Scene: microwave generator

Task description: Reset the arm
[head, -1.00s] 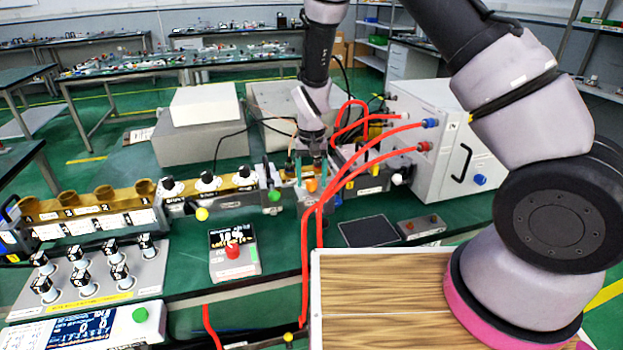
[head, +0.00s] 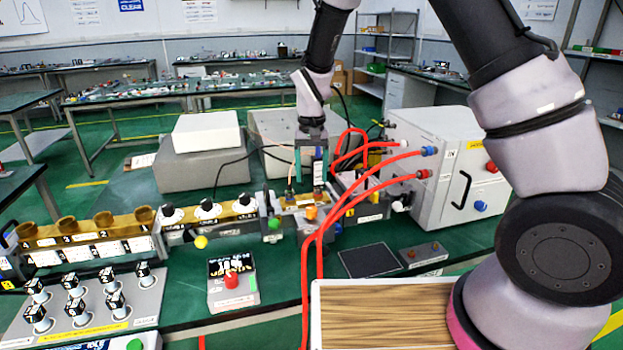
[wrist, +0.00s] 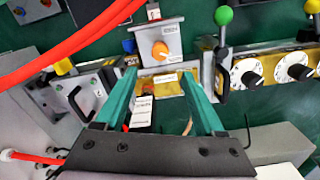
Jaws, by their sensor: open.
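My gripper (head: 311,170) hangs pointing down above the brass waveguide bench near the orange knob (head: 311,212). In the wrist view its two green fingers (wrist: 163,98) are spread apart with nothing held between them. The brass section (wrist: 170,83) and the grey block with the orange knob (wrist: 160,48) lie below and beyond the fingertips. My arm comes down from the upper right and bends over the bench.
Red cables (head: 305,270) loop close to the right of my gripper. A white cabinet (head: 440,150) stands to the right, grey boxes (head: 205,160) behind. Knobbed bench parts (head: 207,211) extend left. A red-button meter (head: 232,282) sits in front. Space above the bench is open.

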